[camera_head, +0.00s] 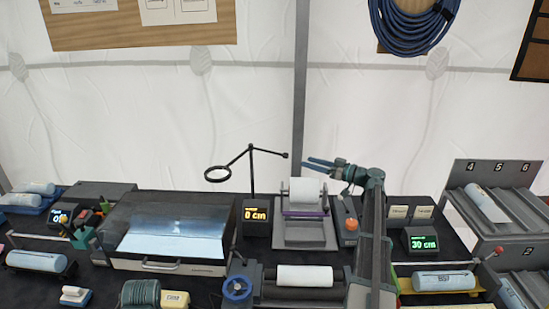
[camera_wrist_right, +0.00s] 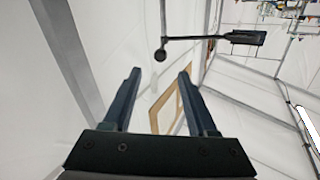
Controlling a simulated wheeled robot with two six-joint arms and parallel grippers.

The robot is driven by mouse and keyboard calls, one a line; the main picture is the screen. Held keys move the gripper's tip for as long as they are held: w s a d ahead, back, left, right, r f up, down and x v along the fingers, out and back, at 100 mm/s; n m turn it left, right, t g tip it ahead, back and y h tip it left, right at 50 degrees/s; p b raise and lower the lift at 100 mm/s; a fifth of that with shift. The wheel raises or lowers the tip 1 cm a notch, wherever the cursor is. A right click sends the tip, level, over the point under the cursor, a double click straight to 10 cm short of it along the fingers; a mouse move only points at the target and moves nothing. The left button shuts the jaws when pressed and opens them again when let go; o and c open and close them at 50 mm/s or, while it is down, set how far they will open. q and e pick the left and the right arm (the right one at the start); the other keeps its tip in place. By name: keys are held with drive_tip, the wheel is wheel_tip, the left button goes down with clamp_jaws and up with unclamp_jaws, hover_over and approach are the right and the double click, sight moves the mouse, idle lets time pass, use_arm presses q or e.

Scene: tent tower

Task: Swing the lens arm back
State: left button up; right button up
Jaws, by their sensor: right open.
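The lens arm (camera_head: 268,151) is a thin black bar on an upright post (camera_head: 252,175). Its round lens ring (camera_head: 218,174) hangs at the left end, and a small dark knob (camera_head: 286,155) is at the right end. My right gripper (camera_head: 307,163) is open and empty. Its fingers point left, just right of the knob and apart from it. In the right wrist view the open fingers (camera_wrist_right: 160,72) show, with the arm's knob (camera_wrist_right: 160,56) seen beyond them and the bar running right. My left gripper is not in view.
Below the lens arm stand a "0 cm" display (camera_head: 256,215) and a white roll (camera_head: 312,187) on a grey stand (camera_head: 305,236). A clear-lidded box (camera_head: 170,230) is to the left. A grey rack (camera_head: 470,195) is at the right. The space above the table is open.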

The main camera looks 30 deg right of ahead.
sight(284, 155)
drive_tip(key=x, duration=1.3)
drive_tip(key=shift+w+a, duration=0.25)
clamp_jaws()
idle(1.0)
